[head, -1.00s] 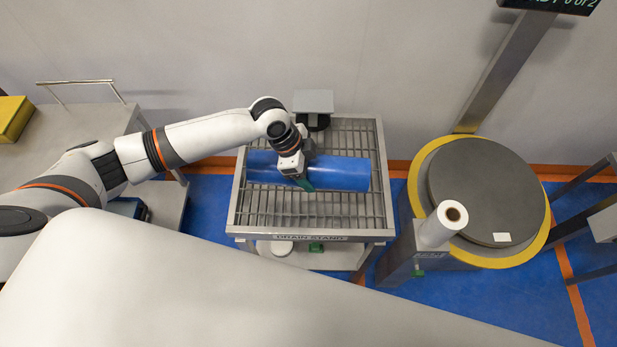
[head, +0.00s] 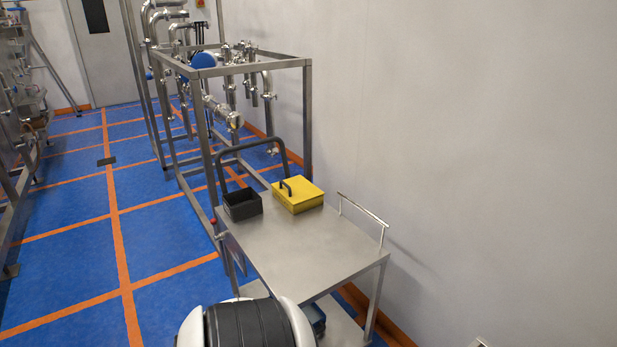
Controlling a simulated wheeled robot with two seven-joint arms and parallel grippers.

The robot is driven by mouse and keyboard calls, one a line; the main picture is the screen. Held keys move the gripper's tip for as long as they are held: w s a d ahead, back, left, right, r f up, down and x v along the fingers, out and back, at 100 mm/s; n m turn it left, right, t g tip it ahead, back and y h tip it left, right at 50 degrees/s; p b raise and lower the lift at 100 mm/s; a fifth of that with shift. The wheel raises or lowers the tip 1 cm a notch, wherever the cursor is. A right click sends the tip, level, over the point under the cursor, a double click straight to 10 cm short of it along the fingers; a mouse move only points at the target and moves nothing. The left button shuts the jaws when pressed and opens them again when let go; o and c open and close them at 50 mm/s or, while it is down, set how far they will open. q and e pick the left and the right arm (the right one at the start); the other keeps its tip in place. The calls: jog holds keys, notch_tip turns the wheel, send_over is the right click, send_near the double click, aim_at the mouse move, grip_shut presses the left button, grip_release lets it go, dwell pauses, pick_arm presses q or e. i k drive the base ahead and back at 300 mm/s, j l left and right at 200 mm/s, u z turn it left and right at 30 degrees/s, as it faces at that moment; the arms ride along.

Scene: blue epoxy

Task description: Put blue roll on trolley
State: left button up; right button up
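The trolley (head: 300,255) stands in the lower middle of the head view, a steel table with a flat top, a black push handle at its far end and a steel rail on its right. The near and middle part of its top is bare. A lower shelf shows partly beneath. The blue roll is not in view. Neither of my grippers is in view; only a dark and white part of my own arm shows at the bottom edge, in front of the trolley's near left corner.
A yellow box (head: 297,195) and a small black bin (head: 242,204) sit at the trolley's far end. Behind it stands a steel pipe frame (head: 309,125). The wall is close on the right. Blue floor (head: 70,270) with orange lines lies open on the left.

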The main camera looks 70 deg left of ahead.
aim_at(319, 253)
jog(key=k+j, duration=0.1)
jog(key=j, duration=0.5)
jog(key=k+j, duration=0.1)
jog(key=j, duration=1.1)
jog(key=k+j, duration=0.15)
jog(key=j, duration=0.45)
jog(key=k+j, duration=0.1)
jog(key=j, duration=0.5)
jog(key=k+j, duration=0.1)
jog(key=j, duration=0.45)
